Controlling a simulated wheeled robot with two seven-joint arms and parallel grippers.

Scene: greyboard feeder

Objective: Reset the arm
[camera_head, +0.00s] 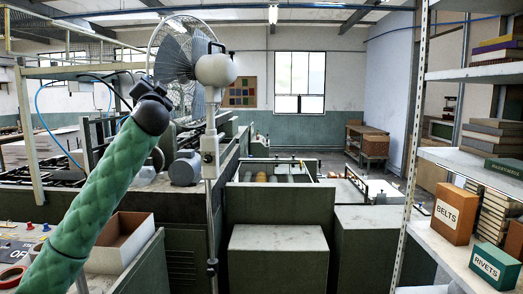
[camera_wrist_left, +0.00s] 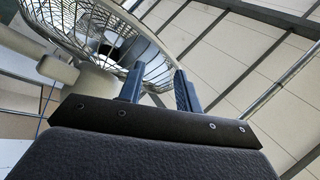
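My left arm comes in from the lower left in the head view, in a green quilted sleeve, and is raised. My left gripper (camera_head: 148,88) is at its upper end, dark and small, in front of the fan (camera_head: 178,55) in the picture. In the left wrist view the two fingers of the gripper (camera_wrist_left: 160,88) stand apart with nothing between them. The fan's wire cage (camera_wrist_left: 125,45) shows just beyond them; I cannot tell the gap. My right gripper is not in view.
The fan's pole (camera_head: 210,185) stands near the middle left. An open cardboard box (camera_head: 128,235) is at the lower left. A shelf rack on the right holds a BELTS box (camera_head: 455,213), a RIVETS box (camera_head: 494,266) and books. Grey-green machine cabinets (camera_head: 278,255) fill the front middle.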

